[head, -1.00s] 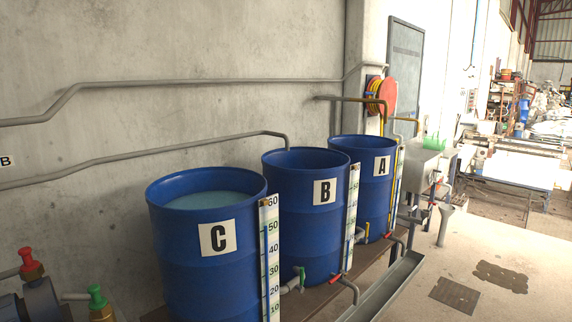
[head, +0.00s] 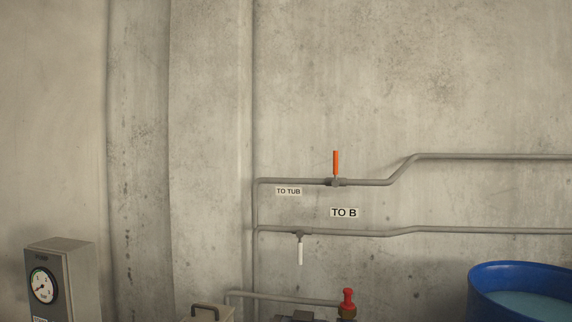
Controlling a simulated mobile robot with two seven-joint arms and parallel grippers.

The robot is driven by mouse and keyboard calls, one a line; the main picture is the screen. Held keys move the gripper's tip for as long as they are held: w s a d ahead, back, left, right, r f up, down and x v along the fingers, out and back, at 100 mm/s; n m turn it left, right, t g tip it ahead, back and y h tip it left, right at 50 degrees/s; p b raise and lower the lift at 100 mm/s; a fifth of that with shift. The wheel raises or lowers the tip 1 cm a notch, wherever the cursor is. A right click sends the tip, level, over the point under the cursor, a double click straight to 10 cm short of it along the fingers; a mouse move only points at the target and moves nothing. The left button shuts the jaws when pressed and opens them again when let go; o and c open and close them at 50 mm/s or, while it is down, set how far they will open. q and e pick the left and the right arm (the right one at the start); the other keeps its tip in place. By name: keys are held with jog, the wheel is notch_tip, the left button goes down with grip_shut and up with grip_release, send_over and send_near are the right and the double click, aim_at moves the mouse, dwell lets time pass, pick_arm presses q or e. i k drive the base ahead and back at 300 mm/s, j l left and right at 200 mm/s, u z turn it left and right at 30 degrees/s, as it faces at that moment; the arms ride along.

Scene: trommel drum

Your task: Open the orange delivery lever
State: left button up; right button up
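The orange delivery lever (head: 336,163) is on the upper grey wall pipe (head: 300,181), in the head view right of centre. It points straight up, across the pipe. A "TO TUB" label (head: 288,191) is on the wall just below that pipe. Neither of my grippers is in the head view.
A white lever (head: 300,254) hangs down from the lower pipe (head: 350,233), near a "TO B" label (head: 344,212). Below are a red knob (head: 347,299), a grey gauge box (head: 64,280) at left and a blue drum (head: 520,290) holding liquid at right.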

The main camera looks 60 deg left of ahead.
aim_at(336, 162)
jog(key=j+u, duration=0.1)
jog(key=u, duration=0.35)
jog(key=i+j+u, duration=0.1)
jog(key=u, duration=0.85)
jog(key=i+j+z, duration=0.4)
jog(key=j+z, duration=0.25)
jog(key=l, duration=0.1)
